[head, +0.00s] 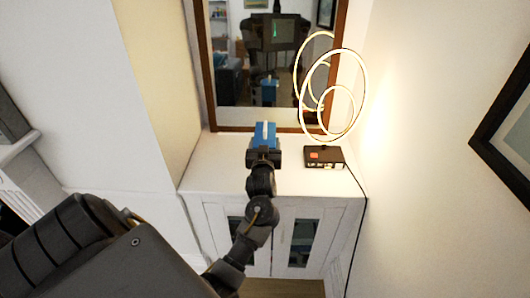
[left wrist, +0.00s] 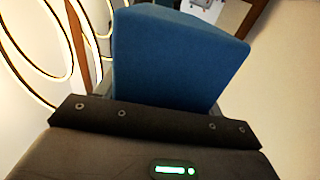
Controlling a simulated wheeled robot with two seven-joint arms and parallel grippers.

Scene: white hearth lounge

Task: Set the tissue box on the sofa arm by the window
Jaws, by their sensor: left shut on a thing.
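The blue tissue box (head: 261,132) with a white tissue on top is held by my left gripper (head: 264,148), above the white cabinet top near the mirror. In the left wrist view the box (left wrist: 175,55) fills the space past the gripper, one broad blue face toward the camera. My left gripper is shut on it. In the head view I cannot tell whether the box touches the cabinet top. The sofa arm and the window are not clearly in view. My right gripper is not seen directly.
A white cabinet (head: 212,178) with glass-paned doors stands below a wood-framed mirror (head: 205,70). A lit ring lamp (head: 333,100) stands on the right of its top, beside a small dark box (head: 323,156). A cable hangs at the right. A framed picture (head: 500,140) is on the right wall.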

